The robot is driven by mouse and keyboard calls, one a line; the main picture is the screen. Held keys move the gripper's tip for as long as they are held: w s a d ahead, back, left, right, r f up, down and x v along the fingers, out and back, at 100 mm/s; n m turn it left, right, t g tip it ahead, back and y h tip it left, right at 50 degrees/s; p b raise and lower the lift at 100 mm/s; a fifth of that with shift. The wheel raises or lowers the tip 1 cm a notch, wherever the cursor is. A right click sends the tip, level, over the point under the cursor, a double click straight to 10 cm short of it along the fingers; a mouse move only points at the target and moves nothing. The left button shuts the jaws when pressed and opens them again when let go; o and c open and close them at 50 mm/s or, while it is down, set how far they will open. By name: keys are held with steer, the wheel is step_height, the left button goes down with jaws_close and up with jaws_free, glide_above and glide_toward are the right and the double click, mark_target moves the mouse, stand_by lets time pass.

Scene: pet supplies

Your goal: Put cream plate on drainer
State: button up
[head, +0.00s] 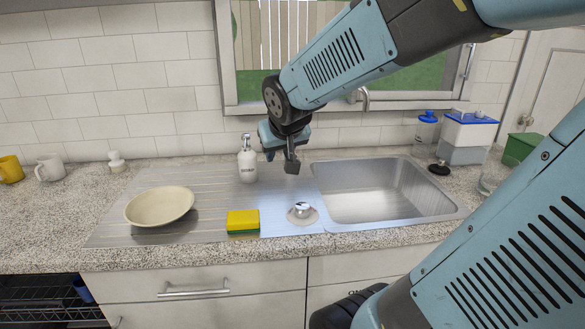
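The cream plate (160,206) is a shallow, bowl-like dish and rests upright on the left part of the ridged metal drainer (205,192). The drainer joins the sink basin on its right. My gripper (292,167) points down above the right end of the drainer, near the left edge of the basin. It is well to the right of the plate and apart from it. Nothing shows hanging from it. Its fingers are small and dark here, and I cannot tell whether they are apart.
A white soap bottle (247,163) stands left of my gripper. A yellow-green sponge (243,222) and a round metal plug (302,211) lie at the front. The sink basin (375,192) is empty. Mugs (50,168) stand at left; a blue-lidded container (467,138) stands at right.

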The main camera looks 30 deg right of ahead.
steer(key=s+a+r+n+g+y, duration=0.1)
steer(key=s+a+r+g, duration=0.1)
steer(key=s, duration=1.1)
steer(key=shift+s+a+r+y, duration=0.2)
steer(key=shift+a+r+y, duration=0.1)
steer(key=shift+a, duration=0.25)
steer(key=shift+s, duration=0.1)
